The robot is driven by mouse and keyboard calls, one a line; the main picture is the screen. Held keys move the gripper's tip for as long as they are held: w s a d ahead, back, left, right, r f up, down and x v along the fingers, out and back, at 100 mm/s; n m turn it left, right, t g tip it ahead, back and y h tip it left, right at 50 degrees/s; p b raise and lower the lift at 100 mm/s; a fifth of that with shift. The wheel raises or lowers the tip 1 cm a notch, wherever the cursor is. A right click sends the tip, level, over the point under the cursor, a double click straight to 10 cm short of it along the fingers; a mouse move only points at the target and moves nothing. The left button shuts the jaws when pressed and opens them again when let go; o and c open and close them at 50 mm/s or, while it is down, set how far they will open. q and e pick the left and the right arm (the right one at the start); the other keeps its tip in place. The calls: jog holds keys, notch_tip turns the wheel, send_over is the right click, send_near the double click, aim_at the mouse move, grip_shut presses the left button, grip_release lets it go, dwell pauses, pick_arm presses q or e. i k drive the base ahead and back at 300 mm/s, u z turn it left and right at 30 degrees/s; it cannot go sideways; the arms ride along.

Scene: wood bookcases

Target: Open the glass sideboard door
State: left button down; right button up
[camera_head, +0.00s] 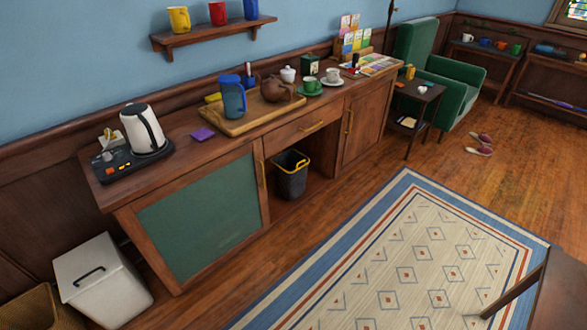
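The wooden sideboard (287,137) stands along the wall, from the left to the middle of the view. Its left door (200,214) has a large dark green panel, which looks like the glass, in a wood frame. This door appears shut. A plain wood door (368,120) at the sideboard's right end also has a vertical brass handle (349,122). Neither of my grippers shows in the head view.
A white lidded bin (101,286) and a wicker basket (47,309) stand left of the glass door. A dark bin (291,178) sits in the open middle bay. A patterned rug (430,248) lies in front. A wooden piece of furniture (562,296) is at lower right.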

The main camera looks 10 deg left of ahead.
aim_at(196, 229)
jog(key=z, duration=0.05)
jog(key=i, duration=1.15)
jog(key=u, duration=0.7)
